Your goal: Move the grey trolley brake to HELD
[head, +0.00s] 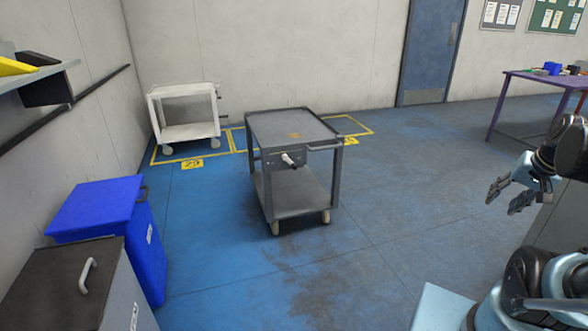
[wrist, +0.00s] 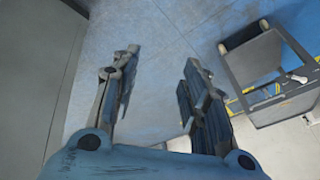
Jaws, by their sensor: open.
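The grey trolley (head: 297,195) stands in the middle of the head view on the blue floor, with two shelves and small wheels. A light-coloured brake lever (head: 291,160) sits on a grey panel on its near side; I cannot read any marks there. The trolley (wrist: 268,60) also shows at the right of the wrist view, turned by the camera angle, with a pale lever (wrist: 293,77) on it. My gripper (head: 506,194) is at the right of the head view, well apart from the trolley. Its fingers (wrist: 155,92) are spread and empty, with bare floor between them.
A white trolley (head: 187,117) stands behind left, by yellow floor lines. A blue bin (head: 105,222) and a grey bin with a dark lid (head: 62,273) stand at the left. A purple table (head: 545,80) is at the right back. Floor between me and the grey trolley is clear.

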